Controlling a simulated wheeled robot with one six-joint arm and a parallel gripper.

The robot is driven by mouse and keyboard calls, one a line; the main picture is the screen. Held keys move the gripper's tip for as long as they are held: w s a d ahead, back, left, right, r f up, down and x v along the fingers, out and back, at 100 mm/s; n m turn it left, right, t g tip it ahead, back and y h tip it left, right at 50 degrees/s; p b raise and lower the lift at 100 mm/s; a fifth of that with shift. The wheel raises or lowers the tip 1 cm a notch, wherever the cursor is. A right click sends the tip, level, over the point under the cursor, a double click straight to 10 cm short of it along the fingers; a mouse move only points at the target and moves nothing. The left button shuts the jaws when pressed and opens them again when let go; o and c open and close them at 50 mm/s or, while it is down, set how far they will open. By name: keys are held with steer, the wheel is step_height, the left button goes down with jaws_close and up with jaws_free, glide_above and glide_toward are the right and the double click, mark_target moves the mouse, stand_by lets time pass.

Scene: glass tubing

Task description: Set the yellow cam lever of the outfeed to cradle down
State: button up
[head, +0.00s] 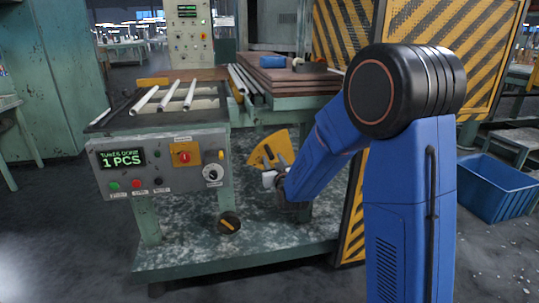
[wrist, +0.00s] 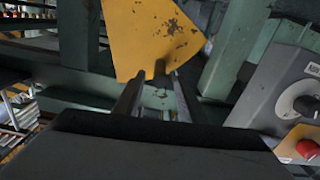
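A worn yellow fan-shaped plate (head: 270,147), which looks like the cam lever, is beside the green frame, right of the control panel. In the wrist view the yellow plate (wrist: 150,35) fills the top middle. A small dark stub (wrist: 159,68) shows at its lower edge. My gripper (head: 270,178) is just below the plate in the head view. In the wrist view the fingers of my gripper (wrist: 157,88) are apart, with the stub beyond or between their tips; I cannot tell whether they touch it. My arm hides part of the area behind the plate.
The control panel (head: 140,168) is close to the left of my gripper; its grey dial (wrist: 308,105) and red button (wrist: 307,149) show in the wrist view. A dark knob with a yellow bar (head: 228,225) is lower down. A blue crate (head: 495,188) stands right.

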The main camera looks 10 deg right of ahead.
mark_target(270, 153)
steer(key=shift+w, duration=2.95)
jaws_close()
